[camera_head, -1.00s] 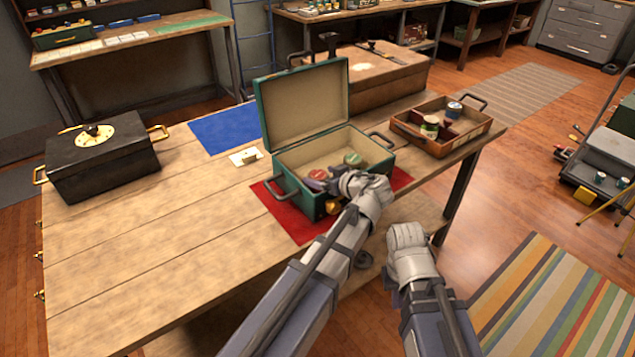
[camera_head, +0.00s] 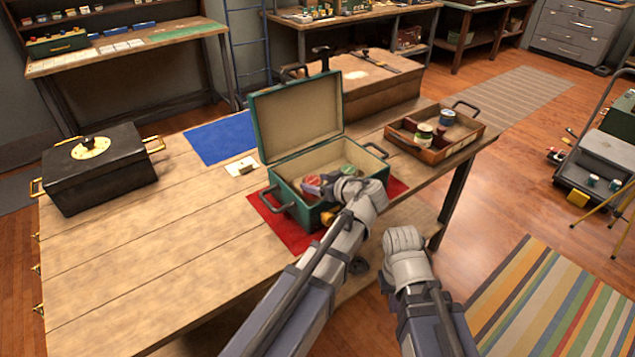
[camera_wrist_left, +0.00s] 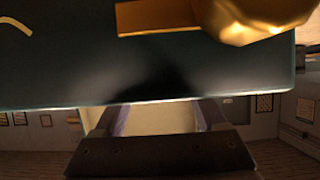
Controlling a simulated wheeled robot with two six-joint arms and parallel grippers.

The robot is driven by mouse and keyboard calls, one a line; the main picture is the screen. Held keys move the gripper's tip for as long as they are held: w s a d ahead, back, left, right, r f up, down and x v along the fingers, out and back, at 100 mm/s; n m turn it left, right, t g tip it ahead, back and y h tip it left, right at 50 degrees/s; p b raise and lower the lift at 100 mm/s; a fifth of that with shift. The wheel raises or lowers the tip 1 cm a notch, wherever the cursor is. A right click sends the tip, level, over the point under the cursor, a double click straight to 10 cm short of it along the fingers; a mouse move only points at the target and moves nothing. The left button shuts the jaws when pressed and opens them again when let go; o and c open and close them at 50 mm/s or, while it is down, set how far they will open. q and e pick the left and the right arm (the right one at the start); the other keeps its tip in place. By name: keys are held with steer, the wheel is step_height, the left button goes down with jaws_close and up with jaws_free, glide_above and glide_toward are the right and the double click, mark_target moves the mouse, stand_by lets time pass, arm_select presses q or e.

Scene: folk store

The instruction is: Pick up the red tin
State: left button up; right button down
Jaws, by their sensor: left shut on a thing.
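The red tin (camera_head: 312,181) shows by its lid inside the open green box (camera_head: 287,201), towards the left of the interior. My left gripper (camera_head: 319,187) reaches over the box's front wall and is shut on the red tin. Part of the tin is hidden by the fingers and wrist. In the left wrist view, the box's dark wall with a gold latch (camera_wrist_left: 265,15) covers the fingertips, and the tin does not show. A green-lidded tin (camera_head: 349,171) lies to the right inside the box. My right arm hangs off the table's front edge; its fingers are hidden.
The green box stands on a red mat (camera_head: 285,232) with its lid raised behind. A wooden tray (camera_head: 423,163) with small tins is to the right. A black box (camera_head: 97,180) stands at the left. A blue mat (camera_head: 220,140) lies behind. The table's left middle is clear.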

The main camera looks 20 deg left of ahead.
mark_target(318, 184)
arm_select(q)
step_height(318, 184, up, 8)
steer(key=p, duration=0.6)
steer(key=shift+w+p, duration=0.15)
steer(key=shift+p, duration=0.25)
steer(key=shift+d, duration=0.1)
